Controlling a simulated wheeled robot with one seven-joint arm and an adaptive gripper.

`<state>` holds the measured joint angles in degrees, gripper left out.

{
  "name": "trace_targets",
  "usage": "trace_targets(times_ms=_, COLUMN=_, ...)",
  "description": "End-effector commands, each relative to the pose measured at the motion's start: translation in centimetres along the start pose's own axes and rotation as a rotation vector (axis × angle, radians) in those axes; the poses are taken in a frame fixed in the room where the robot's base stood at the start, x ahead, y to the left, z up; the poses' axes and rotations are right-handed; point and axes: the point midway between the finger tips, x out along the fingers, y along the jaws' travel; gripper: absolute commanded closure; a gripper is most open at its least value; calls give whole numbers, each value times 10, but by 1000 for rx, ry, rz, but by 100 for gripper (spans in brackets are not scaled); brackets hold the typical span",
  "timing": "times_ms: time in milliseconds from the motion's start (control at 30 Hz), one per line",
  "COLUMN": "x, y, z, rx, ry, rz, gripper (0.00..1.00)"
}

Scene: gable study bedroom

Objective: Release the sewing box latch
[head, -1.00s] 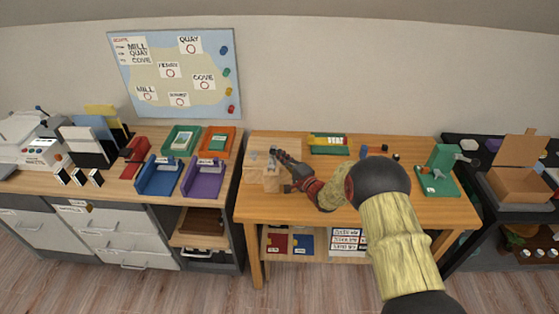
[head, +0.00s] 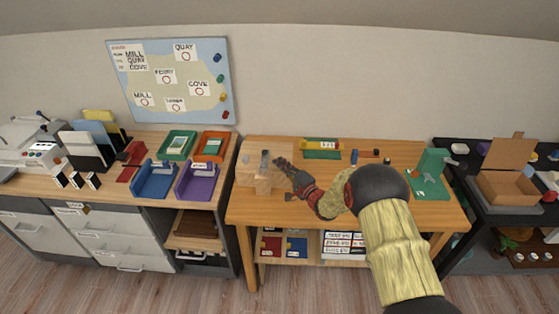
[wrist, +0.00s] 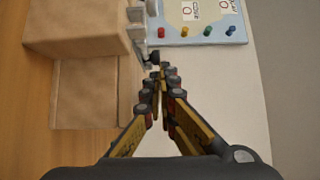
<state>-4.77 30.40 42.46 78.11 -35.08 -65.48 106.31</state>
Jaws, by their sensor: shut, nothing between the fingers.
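The sewing box (head: 262,181) is a pale wooden box at the left end of the wooden table. A small grey metal latch part (head: 265,159) shows on it in the head view. In the wrist view the box (wrist: 75,28) fills the upper left, with grey metal fittings (wrist: 138,36) and a small dark knob along its edge. My gripper (head: 280,163) is just right of the box. In the wrist view its fingertips (wrist: 159,68) are together and empty, close below the dark knob. I cannot tell whether they touch it, or whether the latch is fastened.
The wooden table (head: 400,207) also holds a green tray (head: 322,154) at the back and a green fixture (head: 430,175) at the right. A purple tray (head: 197,183) stands on the left desk.

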Motion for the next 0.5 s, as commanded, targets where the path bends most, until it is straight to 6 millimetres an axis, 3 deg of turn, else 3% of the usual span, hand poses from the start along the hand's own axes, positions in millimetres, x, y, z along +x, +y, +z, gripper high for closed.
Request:
trace_targets(times_ms=300, x=-55, y=-4, z=0, rx=-1, ry=0, rz=-1, gripper=100)
trace_targets(times_ms=500, x=-78, y=-3, z=0, rx=-1, ry=-1, rz=0, gripper=100)
